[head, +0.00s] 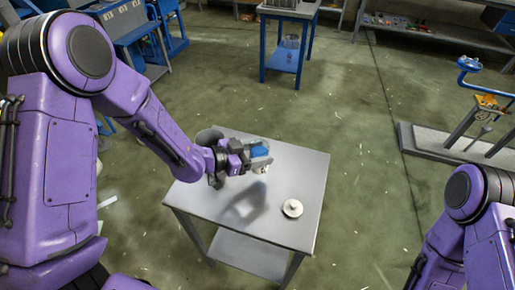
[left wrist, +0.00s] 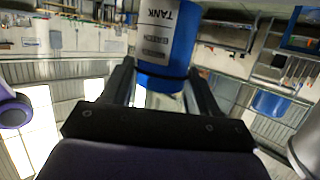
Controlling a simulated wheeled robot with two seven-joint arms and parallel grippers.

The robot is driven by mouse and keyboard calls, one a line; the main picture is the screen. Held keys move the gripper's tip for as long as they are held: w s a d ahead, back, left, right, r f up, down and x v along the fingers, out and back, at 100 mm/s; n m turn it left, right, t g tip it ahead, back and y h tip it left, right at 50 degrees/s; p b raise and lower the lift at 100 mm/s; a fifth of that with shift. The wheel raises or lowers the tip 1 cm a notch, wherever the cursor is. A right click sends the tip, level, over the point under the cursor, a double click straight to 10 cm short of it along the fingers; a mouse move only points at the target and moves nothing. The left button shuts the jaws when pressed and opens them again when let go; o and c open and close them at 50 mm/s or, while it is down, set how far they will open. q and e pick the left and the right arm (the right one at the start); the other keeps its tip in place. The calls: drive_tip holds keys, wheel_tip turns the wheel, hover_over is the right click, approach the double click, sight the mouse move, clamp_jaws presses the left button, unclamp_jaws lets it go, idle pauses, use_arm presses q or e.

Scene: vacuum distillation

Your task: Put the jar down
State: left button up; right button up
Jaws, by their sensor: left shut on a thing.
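My left gripper (head: 257,156) reaches over a small grey table (head: 275,235) and is shut on the jar. In the head view the jar shows as a small blue patch (head: 260,150) between the fingers, largely covered by them. In the left wrist view the jar (left wrist: 172,50) is a blue cylinder with a white label reading "TANK", upside down in the picture, with a finger on each side. A dark shadow on the tabletop suggests the jar is above it; the exact gap cannot be told. My right gripper is out of view.
A round white lid-like piece with a knob (head: 292,208) lies on the table's right part. A grey cylinder (head: 209,136) stands by the table's back left corner, partly behind my arm. A blue-framed table (head: 285,57) stands farther back.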

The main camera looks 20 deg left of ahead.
use_arm(q)
drive_tip(key=shift+f, duration=2.45)
drive_tip(key=shift+f, duration=0.15)
drive_tip(key=o, duration=1.4)
drive_tip(key=shift+c, duration=0.2)
drive_tip(key=shift+s+a+r, duration=0.15)
drive_tip(key=shift+r, duration=0.1)
drive_tip(key=b+v, duration=0.1)
drive_tip(key=v, duration=1)
drive_tip(key=shift+s+a, duration=0.2)
drive_tip(key=shift+r, duration=0.1)
